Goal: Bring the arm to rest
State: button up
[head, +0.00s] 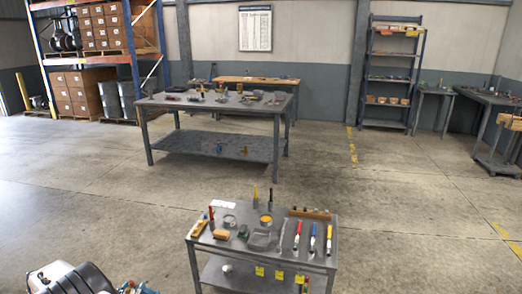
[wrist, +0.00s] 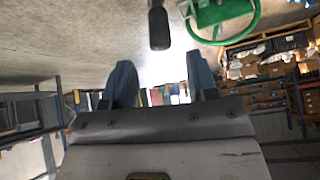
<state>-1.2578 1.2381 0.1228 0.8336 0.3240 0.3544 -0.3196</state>
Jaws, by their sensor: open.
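My gripper (wrist: 160,62) shows in the wrist view with its two blue fingers spread apart. Nothing is held between them. A dark handle-like object hangs into the picture above the fingers, and a green wheel (wrist: 222,40) stands to the right beyond them. The gripper cannot be made out in the head view. The small grey table (head: 205,262) in front holds red, blue and yellow-handled tools, cans and small boxes. The gripper touches none of them that I can see.
A larger grey workbench (head: 165,150) with small items stands farther back. A pallet rack (head: 135,65) with cartons is at the back left, and a shelf unit (head: 388,78) and side tables are at the right. The concrete floor (head: 90,215) between is mostly clear.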

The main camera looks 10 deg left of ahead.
jog(key=w+d+r+m+t+h, duration=0.1)
jog(key=w+d+r+m, duration=0.2)
jog(key=w+d+r, duration=2.35)
jog(key=w+d+r+m+h, duration=0.1)
jog(key=w+d+r, duration=0.2)
jog(key=d+r, duration=0.7)
jog(key=w+d+r+m+t, duration=0.1)
jog(key=w+d+r, duration=0.35)
jog(key=d, duration=0.85)
jog(key=w+d+r+m+h, duration=0.1)
jog(key=w+d+r+m, duration=0.1)
jog(key=d+r, duration=0.85)
jog(key=s+d+r+m+h, duration=0.1)
jog(key=s+d+r, duration=0.3)
jog(key=d, duration=1)
jog(key=s+d+r+m, duration=0.2)
jog(key=s+d, duration=0.3)
jog(key=d, duration=0.9)
jog(key=s+d+r+m+h, duration=0.1)
jog(key=s+d+r, duration=0.35)
jog(key=d, duration=0.85)
jog(key=s+d+f+m+h, duration=0.1)
jog(key=s+d+f+m, duration=0.1)
jog(key=s+d, duration=0.9)
jog(key=s+d+f+m+h, duration=0.1)
jog(key=s+d+f, duration=0.4)
jog(key=s+d, duration=0.7)
jog(key=s+m, duration=0.1)
jog(key=s, duration=0.7)
jog(key=shift+d, duration=0.15)
